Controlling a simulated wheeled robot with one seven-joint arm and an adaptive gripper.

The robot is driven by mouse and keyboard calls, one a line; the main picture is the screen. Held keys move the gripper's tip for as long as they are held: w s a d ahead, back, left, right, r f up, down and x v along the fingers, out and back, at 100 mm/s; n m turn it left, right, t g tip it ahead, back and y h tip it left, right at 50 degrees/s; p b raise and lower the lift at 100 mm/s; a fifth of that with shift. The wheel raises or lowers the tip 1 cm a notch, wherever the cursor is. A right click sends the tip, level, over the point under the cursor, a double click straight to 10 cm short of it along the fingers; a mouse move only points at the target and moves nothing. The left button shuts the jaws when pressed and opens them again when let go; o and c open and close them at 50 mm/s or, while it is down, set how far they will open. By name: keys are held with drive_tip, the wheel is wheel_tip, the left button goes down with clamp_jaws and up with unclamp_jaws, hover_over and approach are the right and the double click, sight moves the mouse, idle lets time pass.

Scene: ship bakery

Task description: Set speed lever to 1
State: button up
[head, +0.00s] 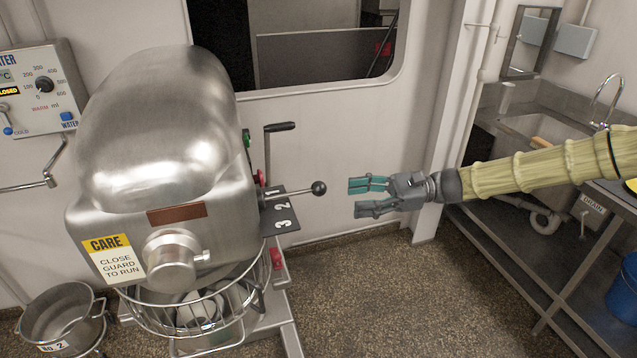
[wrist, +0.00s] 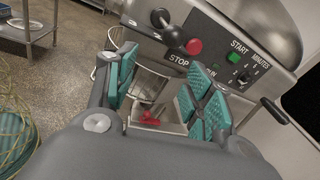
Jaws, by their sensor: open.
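The speed lever (head: 318,188) is a metal rod with a dark ball knob, sticking out to the right from the steel mixer (head: 160,130). It lies over a dark plate (head: 281,214) marked 1, 2 and 3, with 1 farthest back; its exact setting is hard to tell. My gripper (head: 368,197) has teal pads, is open and empty, and sits to the right of the knob, apart from it. In the wrist view my gripper (wrist: 166,92) shows spread fingers, with the lever knob (wrist: 160,18) beyond them near the top.
A crank handle (head: 280,127) stands just behind the lever. The wrist view shows a red stop button (wrist: 194,46) and green start button (wrist: 234,57). A sink bench (head: 520,215) stands right; the floor between is clear.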

sight(319, 189)
drive_tip(key=shift+y, duration=0.3)
drive_tip(key=a+r+p, duration=0.1)
drive_tip(key=a, duration=0.2)
drive_tip(key=a+p, duration=0.2)
drive_tip(key=a, duration=0.1)
drive_tip(key=a+r+p, duration=0.1)
drive_tip(key=a, duration=0.3)
drive_tip(key=shift+s+r+p, duration=0.25)
drive_tip(key=shift+r+p, duration=0.1)
clamp_jaws()
